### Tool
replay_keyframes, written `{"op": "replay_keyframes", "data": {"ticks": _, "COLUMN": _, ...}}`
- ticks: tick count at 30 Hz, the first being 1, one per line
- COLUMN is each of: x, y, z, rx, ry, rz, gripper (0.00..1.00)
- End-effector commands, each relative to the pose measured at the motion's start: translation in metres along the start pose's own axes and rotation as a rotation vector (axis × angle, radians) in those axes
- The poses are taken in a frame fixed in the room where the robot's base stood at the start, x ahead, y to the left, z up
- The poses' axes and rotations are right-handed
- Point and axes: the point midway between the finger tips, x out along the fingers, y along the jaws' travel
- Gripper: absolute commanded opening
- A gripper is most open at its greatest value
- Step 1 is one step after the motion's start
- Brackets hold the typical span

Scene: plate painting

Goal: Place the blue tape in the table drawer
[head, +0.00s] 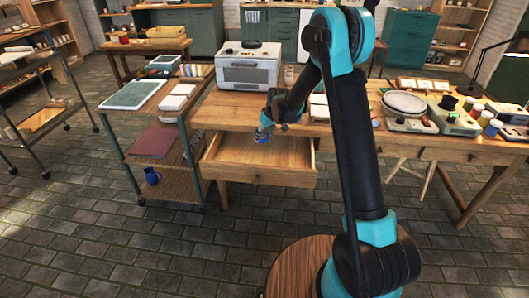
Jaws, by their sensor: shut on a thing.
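The blue tape (262,134) is a small blue roll with a pale part. My gripper (266,124) is shut on it and holds it in the air over the table drawer (262,177). The drawer is wooden, pulled out from the front of the wooden table (219,109), and its visible floor looks empty. The tape shows above the back part of the drawer, near the table's front edge. My gripper's fingers are small and partly hidden here.
A white oven (249,72) stands on the table behind my gripper. A cart (160,130) with trays stands close to the drawer's left. A blue mug (152,176) sits on its lower shelf. Jars and a round plate (404,102) are on the table's right part.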

Motion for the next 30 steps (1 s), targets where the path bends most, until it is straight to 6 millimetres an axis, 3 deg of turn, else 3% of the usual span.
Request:
{"op": "replay_keyframes", "data": {"ticks": 6, "x": 0.041, "y": 0.0, "z": 0.017, "rx": 0.0, "ry": 0.0, "rz": 0.0, "gripper": 0.29}}
{"op": "replay_keyframes", "data": {"ticks": 14, "x": 0.057, "y": 0.0, "z": 0.024, "rx": 0.0, "ry": 0.0, "rz": 0.0, "gripper": 0.29}}
{"op": "replay_keyframes", "data": {"ticks": 21, "x": 0.085, "y": 0.0, "z": 0.035, "rx": 0.0, "ry": 0.0, "rz": 0.0, "gripper": 0.29}}
{"op": "replay_keyframes", "data": {"ticks": 30, "x": 0.087, "y": 0.0, "z": 0.036, "rx": 0.0, "ry": 0.0, "rz": 0.0, "gripper": 0.29}}
